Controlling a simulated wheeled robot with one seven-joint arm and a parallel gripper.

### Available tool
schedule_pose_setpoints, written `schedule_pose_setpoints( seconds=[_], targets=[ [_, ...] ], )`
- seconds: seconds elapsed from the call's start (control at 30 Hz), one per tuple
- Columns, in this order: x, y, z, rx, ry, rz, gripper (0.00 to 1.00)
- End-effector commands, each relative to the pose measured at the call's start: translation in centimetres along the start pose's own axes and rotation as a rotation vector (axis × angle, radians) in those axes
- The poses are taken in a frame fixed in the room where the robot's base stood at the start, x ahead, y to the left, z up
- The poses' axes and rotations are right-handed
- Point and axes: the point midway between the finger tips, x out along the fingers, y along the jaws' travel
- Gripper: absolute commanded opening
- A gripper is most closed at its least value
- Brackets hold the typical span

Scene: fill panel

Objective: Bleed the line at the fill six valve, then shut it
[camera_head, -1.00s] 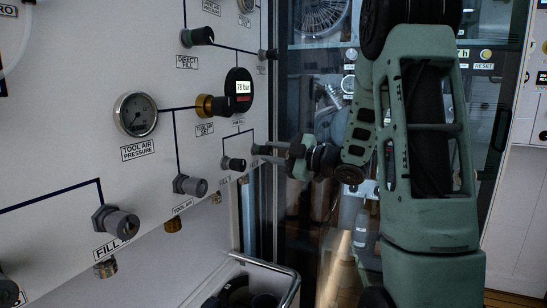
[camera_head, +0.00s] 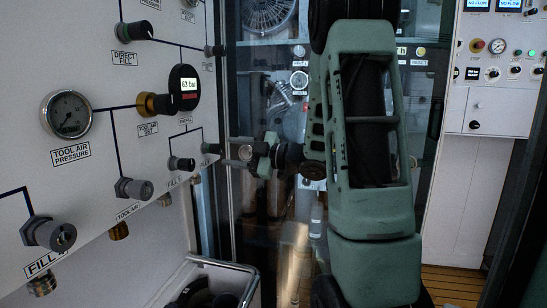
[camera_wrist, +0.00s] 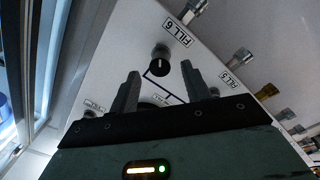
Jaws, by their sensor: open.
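The fill six valve has a black knob (camera_wrist: 160,67) with a pale mark, beside its "FILL 6" label (camera_wrist: 178,32) in the wrist view. My gripper (camera_wrist: 161,74) is open, with one finger on either side of the knob in the picture. No contact shows, and the depth gap is hard to judge. In the head view my gripper (camera_head: 232,151) is at the panel's right edge, just right of a small dark knob (camera_head: 210,148) that seems to be this valve. A round digital gauge (camera_head: 184,90) reads 63 bar.
The white panel (camera_head: 85,20) carries other knobs, including fill five (camera_wrist: 215,92) close to my gripper, and a tool air pressure dial (camera_head: 67,114). A metal rail (camera_head: 222,264) stands below the panel. Glass doors lie behind my arm.

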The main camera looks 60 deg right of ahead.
Motion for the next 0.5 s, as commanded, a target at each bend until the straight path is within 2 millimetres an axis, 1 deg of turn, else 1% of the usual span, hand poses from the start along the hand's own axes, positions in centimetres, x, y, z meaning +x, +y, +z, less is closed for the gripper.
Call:
schedule_pose_setpoints(
  seconds=[0.03,0.3,0.5],
  targets=[
    [-1.3,0.1,0.2,-0.001,-0.005,0.004,0.47],
    [-7.7,0.0,0.2,0.000,-0.005,0.004,0.47],
    [-11.7,-0.1,0.1,0.001,-0.005,0.002,0.47]
  ],
)
